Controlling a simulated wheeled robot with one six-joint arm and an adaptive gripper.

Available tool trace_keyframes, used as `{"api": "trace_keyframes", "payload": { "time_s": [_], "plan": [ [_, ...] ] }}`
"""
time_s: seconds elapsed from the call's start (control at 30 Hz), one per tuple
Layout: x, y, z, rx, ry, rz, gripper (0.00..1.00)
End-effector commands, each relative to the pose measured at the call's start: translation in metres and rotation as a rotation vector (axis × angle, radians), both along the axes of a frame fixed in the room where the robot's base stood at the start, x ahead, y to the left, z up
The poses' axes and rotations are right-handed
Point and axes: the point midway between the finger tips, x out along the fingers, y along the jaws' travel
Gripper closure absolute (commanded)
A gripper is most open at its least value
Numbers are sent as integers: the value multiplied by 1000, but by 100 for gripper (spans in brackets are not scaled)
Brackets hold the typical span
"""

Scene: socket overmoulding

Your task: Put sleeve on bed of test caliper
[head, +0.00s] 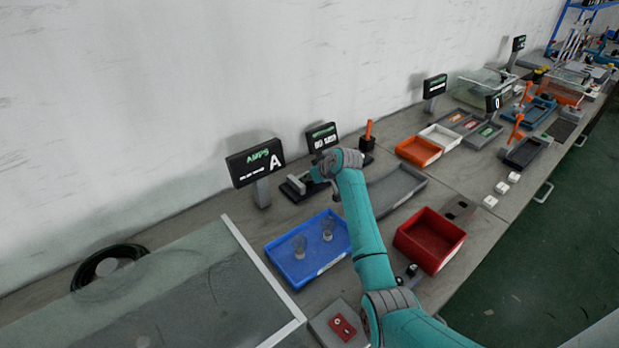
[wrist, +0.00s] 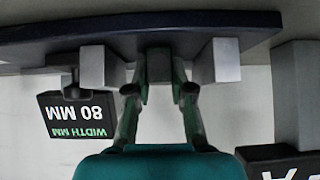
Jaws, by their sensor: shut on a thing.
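The test caliper (head: 297,185) stands by the wall in the head view, partly hidden by my wrist. In the upside-down wrist view, its two pale grey jaw blocks (wrist: 218,61) stand apart on a long dark bed (wrist: 270,20). My gripper (wrist: 160,75) is shut on the sleeve (wrist: 158,68), a small dark greenish piece, between those blocks. The sleeve is at or very close to the bed; I cannot tell whether it touches. There are gaps between it and both blocks. My arm's end hides the sleeve in the head view.
A width display (wrist: 75,113) reads 80 MM beside the caliper. Another display (head: 255,162) shows an A. A blue tray (head: 275,268) holds two clear cup-like pieces. A grey tray (head: 410,178), a red bin (head: 430,240) and an orange-handled tool (head: 368,132) are nearby.

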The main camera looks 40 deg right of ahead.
Motion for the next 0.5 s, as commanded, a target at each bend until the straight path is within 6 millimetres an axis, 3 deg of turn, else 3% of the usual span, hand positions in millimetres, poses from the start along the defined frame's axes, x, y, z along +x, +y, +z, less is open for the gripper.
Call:
{"api": "trace_keyframes", "payload": {
  "time_s": [0.27,0.3,0.33,0.5],
  "plan": [
    [0,0,-1,0,0,0,100],
    [0,0,-2,0,0,0,73],
    [0,0,-2,0,0,0,68],
    [0,0,-1,0,0,0,68]
  ]
}}
